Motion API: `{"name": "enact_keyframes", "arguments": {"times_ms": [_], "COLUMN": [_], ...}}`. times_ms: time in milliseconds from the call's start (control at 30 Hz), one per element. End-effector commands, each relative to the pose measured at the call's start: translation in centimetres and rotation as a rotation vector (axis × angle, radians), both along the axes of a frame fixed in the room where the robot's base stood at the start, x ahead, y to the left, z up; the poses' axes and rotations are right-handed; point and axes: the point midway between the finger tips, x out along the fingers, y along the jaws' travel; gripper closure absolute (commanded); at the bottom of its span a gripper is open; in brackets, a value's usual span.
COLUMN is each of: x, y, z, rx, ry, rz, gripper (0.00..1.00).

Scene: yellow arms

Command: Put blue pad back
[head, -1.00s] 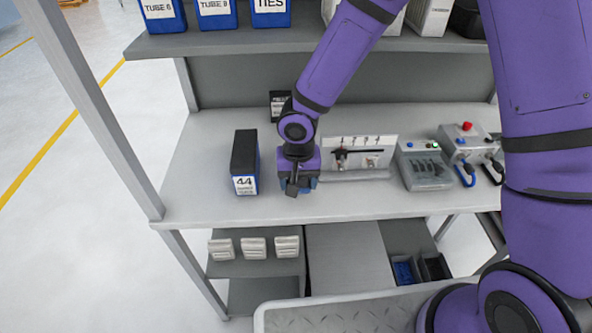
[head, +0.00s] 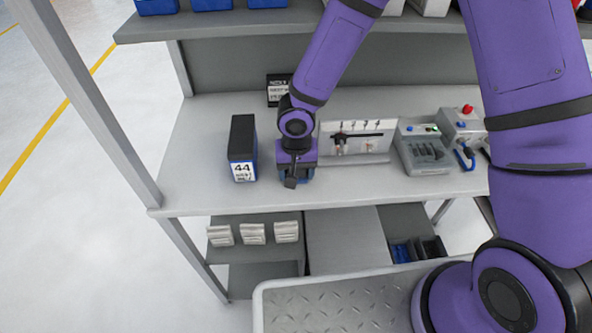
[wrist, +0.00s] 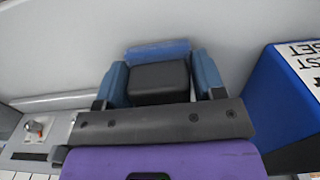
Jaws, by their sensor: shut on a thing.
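My gripper (wrist: 160,84) is in the wrist view, with a blue-grey finger on each side of a black block (wrist: 158,82). A blue pad (wrist: 157,51) shows as a strip at the block's far edge and seems to be joined to it. In the head view my gripper (head: 292,178) points down over the workbench (head: 205,185), low and close to its top. The pad is mostly hidden there by my wrist. I cannot tell whether it touches the bench.
A black and blue box labelled 44 (head: 242,150) stands just left of my gripper. A panel with small tools (head: 357,140) stands close on the right, then a grey switch box (head: 424,150). A black sign (head: 279,88) is behind. Bare bench lies in front.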

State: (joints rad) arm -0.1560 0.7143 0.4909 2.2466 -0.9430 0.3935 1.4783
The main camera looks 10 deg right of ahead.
Motion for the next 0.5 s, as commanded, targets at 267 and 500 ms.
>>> {"name": "enact_keyframes", "arguments": {"times_ms": [267, 500], "x": [-0.01, 0.01], "y": [0.00, 0.00], "z": [-0.08, 0.02], "rx": [0.000, 0.000], "ry": [0.000, 0.000], "rz": [0.000, 0.000], "gripper": [0.11, 0.11]}}
